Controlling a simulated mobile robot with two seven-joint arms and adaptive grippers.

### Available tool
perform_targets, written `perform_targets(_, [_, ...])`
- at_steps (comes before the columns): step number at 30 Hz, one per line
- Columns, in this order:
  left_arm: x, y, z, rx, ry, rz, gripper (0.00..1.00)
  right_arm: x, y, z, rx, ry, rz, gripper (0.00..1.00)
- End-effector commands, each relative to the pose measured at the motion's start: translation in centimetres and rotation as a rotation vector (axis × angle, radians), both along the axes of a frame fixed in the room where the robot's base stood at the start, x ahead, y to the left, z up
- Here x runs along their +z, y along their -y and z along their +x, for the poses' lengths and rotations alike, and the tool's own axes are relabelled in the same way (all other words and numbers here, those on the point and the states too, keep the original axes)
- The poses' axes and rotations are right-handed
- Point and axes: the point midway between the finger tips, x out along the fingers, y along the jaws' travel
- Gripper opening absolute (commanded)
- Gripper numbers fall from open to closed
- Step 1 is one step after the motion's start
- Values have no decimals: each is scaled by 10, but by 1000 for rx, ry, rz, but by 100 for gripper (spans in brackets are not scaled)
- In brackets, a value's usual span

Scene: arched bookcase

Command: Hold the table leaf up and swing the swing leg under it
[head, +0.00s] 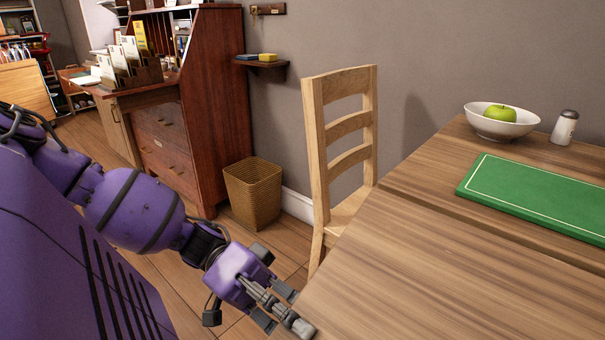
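The wooden table leaf (440,275) fills the lower right of the head view. It looks level with the fixed tabletop (440,165), and a dark seam runs between them. My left gripper (275,305) is at the leaf's near left corner, at the bottom of the view. Its two dark fingertips show apart, either side of a grey jointed metal part. I cannot tell whether it touches the leaf edge. The swing leg and the leaf's underside are hidden. My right gripper is not in view.
On the tabletop are a green mat (540,195), a white bowl (490,127) with a green apple (500,114), and a shaker (564,127). A wooden chair (318,160) stands against the table's left side. A wicker basket (253,195) and a desk (215,110) stand behind.

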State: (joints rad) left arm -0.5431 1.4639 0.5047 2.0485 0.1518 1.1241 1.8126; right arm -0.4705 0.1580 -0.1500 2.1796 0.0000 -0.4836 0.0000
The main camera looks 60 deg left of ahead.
Motion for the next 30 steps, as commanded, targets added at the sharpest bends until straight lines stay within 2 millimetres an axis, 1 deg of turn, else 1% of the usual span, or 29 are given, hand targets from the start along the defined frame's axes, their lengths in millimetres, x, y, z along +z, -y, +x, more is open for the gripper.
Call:
perform_targets(9, [28, 1, -7, 4, -100, -35, 0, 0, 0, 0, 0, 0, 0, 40])
perform_targets(17, [38, 2, -10, 4, -142, -46, 0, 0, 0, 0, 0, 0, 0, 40])
perform_targets(24, [60, 3, -14, 5, -228, -68, 0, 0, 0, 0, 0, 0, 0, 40])
perform_targets(30, [68, 4, -16, 4, -264, -77, 0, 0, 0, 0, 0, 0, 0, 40])
